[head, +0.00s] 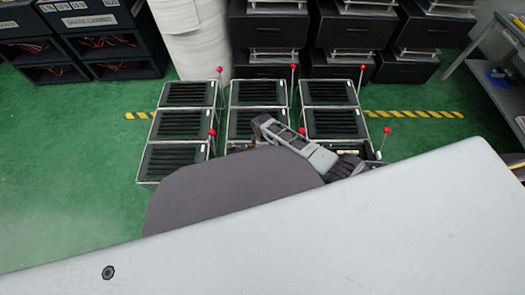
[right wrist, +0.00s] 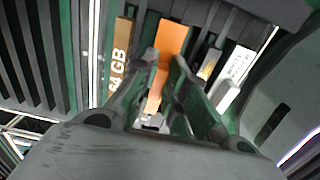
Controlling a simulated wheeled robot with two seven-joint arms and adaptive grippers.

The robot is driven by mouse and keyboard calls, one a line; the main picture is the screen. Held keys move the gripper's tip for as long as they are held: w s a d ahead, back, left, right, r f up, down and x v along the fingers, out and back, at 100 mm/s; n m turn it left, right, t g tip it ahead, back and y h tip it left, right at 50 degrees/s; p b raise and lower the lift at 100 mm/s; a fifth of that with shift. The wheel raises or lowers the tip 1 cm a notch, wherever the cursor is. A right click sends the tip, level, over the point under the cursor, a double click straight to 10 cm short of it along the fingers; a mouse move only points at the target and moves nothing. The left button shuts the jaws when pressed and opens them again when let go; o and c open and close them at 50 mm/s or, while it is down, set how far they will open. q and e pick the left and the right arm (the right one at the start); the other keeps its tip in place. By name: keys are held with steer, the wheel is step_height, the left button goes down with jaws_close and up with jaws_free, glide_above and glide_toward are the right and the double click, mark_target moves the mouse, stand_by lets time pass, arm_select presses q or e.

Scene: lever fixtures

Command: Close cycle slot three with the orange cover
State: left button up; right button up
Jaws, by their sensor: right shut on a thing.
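In the right wrist view, an orange cover (right wrist: 173,38) stands out as a narrow upright strip ahead of my right gripper (right wrist: 164,62). My right gripper is shut on it, its two fingers on either side of the strip's lower part. A tan strip marked 64 GB (right wrist: 121,62) lies just left of the fingers. In the head view, my right arm reaches over the front of the right-hand rack column (head: 330,123); its fingertips and the cover are hidden or too small to tell there. Which opening is slot three cannot be told. My left gripper is not in view.
Racks with dark slatted tops stand in three columns, including the left one (head: 187,93) and the middle one (head: 258,92). Red-ball levers (head: 387,130) rise beside them. Black cabinets (head: 107,38) line the back. Green floor (head: 70,170) is free at left.

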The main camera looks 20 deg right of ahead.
steer(key=shift+f, duration=0.2)
steer(key=o, duration=0.9)
steer(key=shift+c, duration=0.2)
steer(key=shift+r, duration=0.15)
step_height(320, 180, up, 12)
stand_by(0.7)
stand_by(0.9)
